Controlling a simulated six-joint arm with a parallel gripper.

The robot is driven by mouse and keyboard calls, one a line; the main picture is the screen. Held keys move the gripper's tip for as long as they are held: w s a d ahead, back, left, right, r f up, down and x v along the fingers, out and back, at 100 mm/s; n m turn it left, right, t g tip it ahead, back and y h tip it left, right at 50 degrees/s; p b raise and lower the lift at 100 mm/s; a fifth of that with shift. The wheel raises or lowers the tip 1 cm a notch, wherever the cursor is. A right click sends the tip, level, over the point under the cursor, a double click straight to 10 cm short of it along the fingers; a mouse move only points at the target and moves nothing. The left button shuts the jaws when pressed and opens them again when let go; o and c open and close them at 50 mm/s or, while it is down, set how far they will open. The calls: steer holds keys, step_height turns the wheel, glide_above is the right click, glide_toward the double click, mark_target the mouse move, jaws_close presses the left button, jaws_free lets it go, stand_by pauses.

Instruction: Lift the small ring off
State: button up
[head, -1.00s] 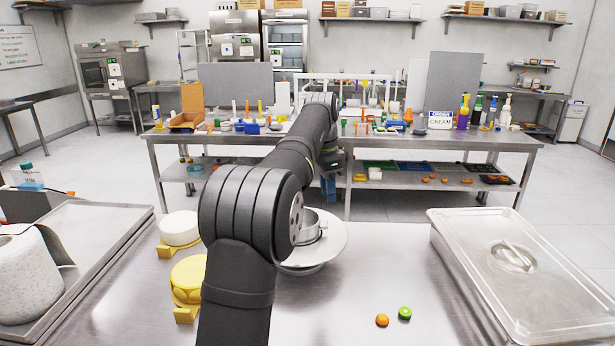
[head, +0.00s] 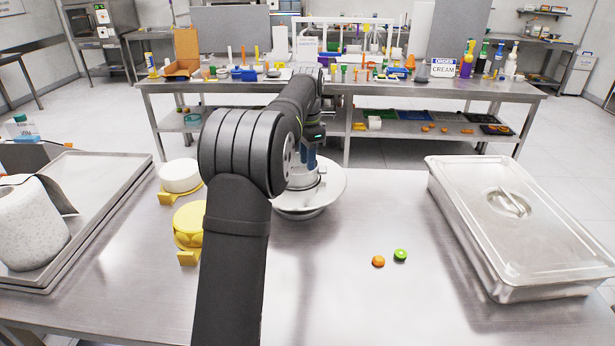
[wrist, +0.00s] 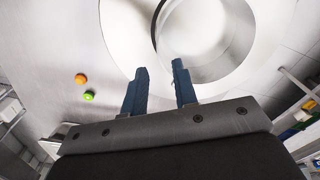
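A small silver ring (head: 303,181) sits on a round white plate (head: 334,188) on the steel table, partly hidden by my arm in the head view. My gripper (head: 310,165), with blue fingers, points down just above the ring. In the wrist view the open fingers (wrist: 160,68) are apart with nothing held between them. The ring (wrist: 212,65) appears large beyond the fingertips, with the white plate (wrist: 122,32) around it.
Yellow round pieces (head: 188,225) and a white round piece (head: 180,176) stand left of my arm. An orange piece (head: 378,262) and a green piece (head: 400,255) lie on the table. A lidded steel pan (head: 520,230) stands right; a tray (head: 95,225) stands left.

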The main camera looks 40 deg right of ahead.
mark_target(308, 187)
step_height(308, 187, down, 7)
steer(key=shift+r, duration=0.2)
jaws_close()
stand_by(0.3)
